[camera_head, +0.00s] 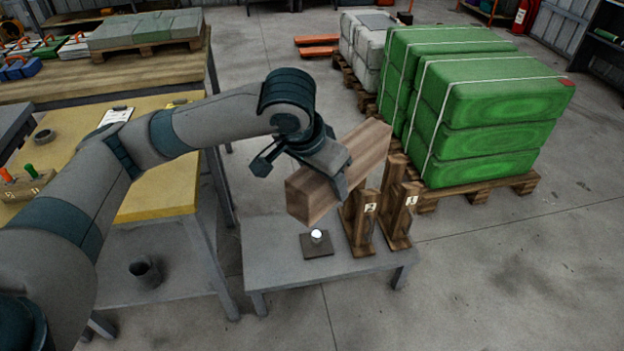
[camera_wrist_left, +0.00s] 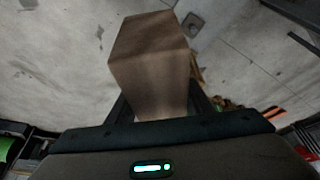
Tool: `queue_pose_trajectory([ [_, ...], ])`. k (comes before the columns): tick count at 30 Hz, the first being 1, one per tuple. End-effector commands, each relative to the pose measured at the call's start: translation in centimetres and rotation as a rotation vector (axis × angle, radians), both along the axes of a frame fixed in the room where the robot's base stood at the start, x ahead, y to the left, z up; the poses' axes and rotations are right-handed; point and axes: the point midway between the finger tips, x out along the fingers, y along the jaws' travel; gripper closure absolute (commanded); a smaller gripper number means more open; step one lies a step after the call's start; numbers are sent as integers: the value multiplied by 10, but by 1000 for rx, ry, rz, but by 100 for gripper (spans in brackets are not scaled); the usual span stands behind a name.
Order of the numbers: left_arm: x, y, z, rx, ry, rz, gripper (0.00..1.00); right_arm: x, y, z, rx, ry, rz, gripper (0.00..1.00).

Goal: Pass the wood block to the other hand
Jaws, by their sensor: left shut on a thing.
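The wood block (camera_head: 366,155) is a long brown bar, held tilted above a small grey table (camera_head: 270,262). My left gripper (camera_head: 335,172) comes in from the left and is shut on the block near its middle. In the left wrist view the block (camera_wrist_left: 152,62) stands out between the fingers of my left gripper (camera_wrist_left: 165,112), its end face towards the upper part of the picture. My right gripper is in neither view.
On the grey table stand two wooden stands with number labels (camera_head: 360,222) (camera_head: 400,215) and a dark square plate with a white knob (camera_head: 317,243). Green sacks (camera_head: 490,105) on a pallet are behind at right. A yellow-topped bench (camera_head: 160,195) is at left.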

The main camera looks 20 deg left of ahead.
Motion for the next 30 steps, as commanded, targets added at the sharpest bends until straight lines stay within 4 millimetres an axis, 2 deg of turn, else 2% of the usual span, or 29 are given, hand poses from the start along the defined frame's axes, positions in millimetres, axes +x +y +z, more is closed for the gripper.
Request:
queue_pose_trajectory([
  [3,1,-19,9,-4,-5,-131,100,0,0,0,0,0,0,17],
  [18,-1,-89,36,-3,-4,-659,100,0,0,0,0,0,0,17],
  [24,-1,-110,44,-3,-3,-821,100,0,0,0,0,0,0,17],
  [30,-2,-120,48,-1,-2,-905,100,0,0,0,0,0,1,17],
])
